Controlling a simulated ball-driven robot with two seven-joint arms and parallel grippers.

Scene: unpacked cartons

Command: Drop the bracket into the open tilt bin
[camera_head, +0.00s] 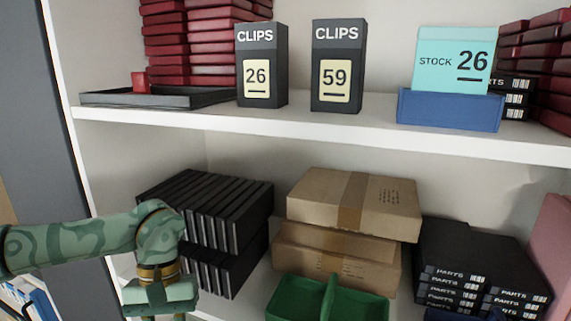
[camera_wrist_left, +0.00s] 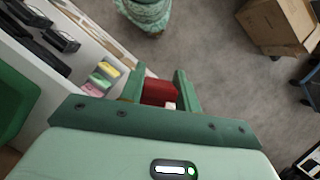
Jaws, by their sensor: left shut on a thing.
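My left gripper (camera_head: 160,298) hangs at the lower left of the head view, in front of the lower shelf; its fingertips are cut off by the bottom edge. In the left wrist view its two fingers (camera_wrist_left: 160,88) are shut on a small red piece, which I take for the bracket (camera_wrist_left: 157,93). Part of the bracket is hidden by the gripper body. An open green bin with a divider (camera_head: 328,298) stands at the bottom middle, right of the gripper; I cannot tell if it is the tilt bin. My right gripper is not in view.
Black cases (camera_head: 205,212) stand behind the gripper. Brown cartons (camera_head: 352,203) are stacked behind the green bin, with black PARTS boxes (camera_head: 455,262) to the right. The upper shelf (camera_head: 330,128) holds CLIPS boxes, a black tray (camera_head: 190,97) and a blue bin (camera_head: 450,110).

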